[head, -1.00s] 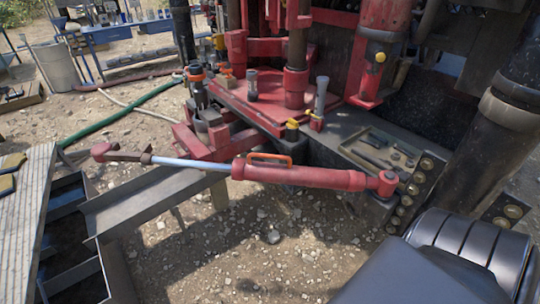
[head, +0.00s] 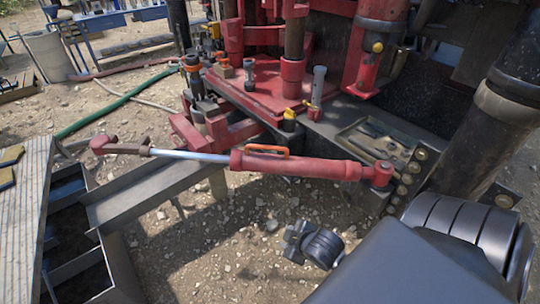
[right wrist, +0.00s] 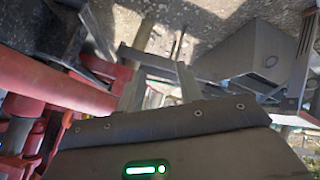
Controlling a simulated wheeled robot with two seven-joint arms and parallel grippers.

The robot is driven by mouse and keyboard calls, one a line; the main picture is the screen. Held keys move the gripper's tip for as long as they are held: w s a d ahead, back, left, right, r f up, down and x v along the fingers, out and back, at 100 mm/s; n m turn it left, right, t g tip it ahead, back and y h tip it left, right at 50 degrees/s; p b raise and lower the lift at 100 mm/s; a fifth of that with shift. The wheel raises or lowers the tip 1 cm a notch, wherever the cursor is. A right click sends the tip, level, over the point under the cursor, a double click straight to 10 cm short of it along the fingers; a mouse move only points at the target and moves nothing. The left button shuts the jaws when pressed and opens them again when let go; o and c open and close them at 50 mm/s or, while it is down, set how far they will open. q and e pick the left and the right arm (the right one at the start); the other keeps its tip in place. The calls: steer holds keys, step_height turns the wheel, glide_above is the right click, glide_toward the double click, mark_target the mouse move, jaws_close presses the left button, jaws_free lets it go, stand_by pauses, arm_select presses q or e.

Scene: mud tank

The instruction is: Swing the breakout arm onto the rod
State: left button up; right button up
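The breakout arm (head: 300,165) is a red cylinder with an orange handle (head: 266,151), a bright silver shaft and a red end at the left. Its right end sits on a red pivot at the deck's corner. It points left over the metal trough, apart from the upright rod (head: 294,45) behind it on the red deck. My right arm comes in from the lower right, its dark wrist part low in front of the breakout arm, not touching it. In the right wrist view my right gripper (right wrist: 158,84) has its two fingers apart with nothing visible between them. My left gripper is not in view.
A metal trough (head: 150,190) and wooden boards (head: 22,210) lie at the left. A thick dark post (head: 500,115) stands at the right. A tray of small parts (head: 378,138) is on the deck. Gravel ground in front of the breakout arm is partly clear.

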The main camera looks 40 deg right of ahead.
steer(key=w+d+r+n+t, duration=0.4)
steer(key=w+d+r, duration=0.2)
steer(key=w+d, duration=0.15)
steer(key=n+t, duration=0.5)
glide_toward(271, 149)
steer(key=shift+g, duration=0.3)
steer(key=w, duration=0.3)
steer(key=w+p, duration=0.1)
steer(key=w, duration=0.7)
steer(key=shift+d+f, duration=0.3)
steer(key=shift+d, duration=0.05)
jaws_close()
steer(key=shift+d, duration=0.1)
